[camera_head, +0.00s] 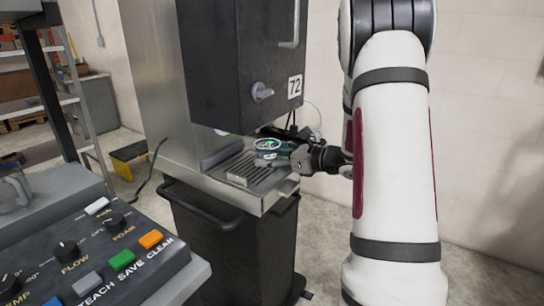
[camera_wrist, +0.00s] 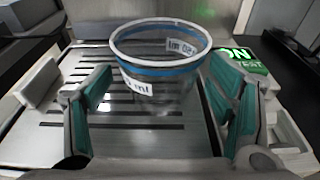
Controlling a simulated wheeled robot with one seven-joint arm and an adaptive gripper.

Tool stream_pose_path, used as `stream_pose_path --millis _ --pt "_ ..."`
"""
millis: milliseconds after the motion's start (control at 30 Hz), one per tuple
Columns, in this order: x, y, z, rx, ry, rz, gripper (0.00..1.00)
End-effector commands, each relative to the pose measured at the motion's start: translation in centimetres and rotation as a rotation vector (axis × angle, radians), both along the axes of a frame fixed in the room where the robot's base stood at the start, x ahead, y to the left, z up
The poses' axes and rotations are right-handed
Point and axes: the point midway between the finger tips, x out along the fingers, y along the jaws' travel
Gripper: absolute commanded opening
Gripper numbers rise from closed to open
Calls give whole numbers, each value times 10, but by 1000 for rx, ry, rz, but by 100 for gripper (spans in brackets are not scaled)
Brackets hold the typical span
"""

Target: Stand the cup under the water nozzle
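The clear cup with a blue band and a white ml label (camera_wrist: 160,72) stands upright on the slotted drip tray (camera_wrist: 75,140) in the wrist view. In the head view the cup (camera_head: 267,146) is at the tray's right part, below the black dispenser box. My gripper (camera_wrist: 160,85) has its teal-padded fingers spread, one on each side of the cup, with small gaps showing. In the head view my gripper (camera_head: 286,160) reaches in from the right. A small pale nozzle-like part (camera_head: 221,132) shows under the box, left of the cup; its outlet is unclear.
The black dispenser box (camera_head: 225,60), marked 72, overhangs the tray. A pale block (camera_wrist: 38,82) lies at the tray's left side in the wrist view. A green sign (camera_wrist: 243,60) is behind the right finger. A control panel (camera_head: 95,255) fills the lower left of the head view.

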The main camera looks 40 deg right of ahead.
Motion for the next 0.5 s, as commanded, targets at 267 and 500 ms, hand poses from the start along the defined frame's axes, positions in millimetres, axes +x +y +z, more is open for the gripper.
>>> stream_pose_path --millis 267,500 --pt "-6 -4 2 -1 -1 -3 77" --pt "-45 -19 10 -2 -1 -7 77"
